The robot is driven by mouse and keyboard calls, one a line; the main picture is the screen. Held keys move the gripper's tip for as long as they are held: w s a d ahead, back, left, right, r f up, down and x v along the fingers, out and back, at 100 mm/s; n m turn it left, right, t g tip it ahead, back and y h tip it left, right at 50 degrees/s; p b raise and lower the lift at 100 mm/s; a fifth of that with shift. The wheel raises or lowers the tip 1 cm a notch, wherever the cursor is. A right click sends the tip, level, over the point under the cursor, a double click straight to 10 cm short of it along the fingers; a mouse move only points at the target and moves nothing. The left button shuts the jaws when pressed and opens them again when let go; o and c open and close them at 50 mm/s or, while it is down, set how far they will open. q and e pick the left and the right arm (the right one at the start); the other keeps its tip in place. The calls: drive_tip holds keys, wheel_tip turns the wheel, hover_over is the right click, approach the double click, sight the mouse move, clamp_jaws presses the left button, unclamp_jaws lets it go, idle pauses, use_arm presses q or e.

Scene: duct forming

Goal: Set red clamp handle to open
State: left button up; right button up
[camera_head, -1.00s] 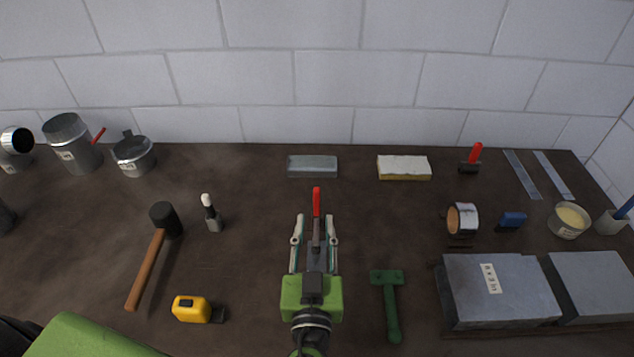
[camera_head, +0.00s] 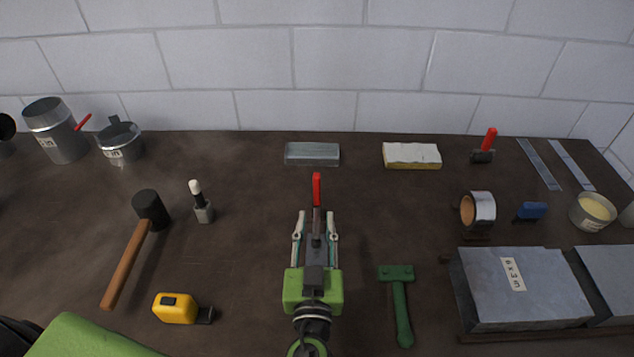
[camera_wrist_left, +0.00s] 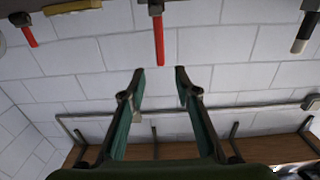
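The handle shows beyond the fingertips. In the left wrist view the red handle (camera_wrist_left: 158,38) hangs from the top of the picture, in line with the gap of the open left gripper (camera_wrist_left: 160,72), with no finger visibly touching it. The gripper body covers the near part of the clamp. My right gripper is not in view.
A green hammer-like tool (camera_head: 400,300) lies close right of my gripper. A yellow tape measure (camera_head: 176,308) and a mallet (camera_head: 128,250) lie left. A grey block (camera_head: 312,153) and a sponge (camera_head: 411,155) are behind. Another red-handled tool (camera_head: 488,142) stands back right.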

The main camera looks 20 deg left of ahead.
sight(317, 185)
use_arm(q)
drive_tip(key=p+x, duration=0.4)
drive_tip(key=x, duration=0.7)
drive_tip(key=shift+a+r, duration=0.1)
drive_tip(key=shift+w+a, duration=0.15)
drive_tip(key=shift+w, duration=0.35)
clamp_jaws()
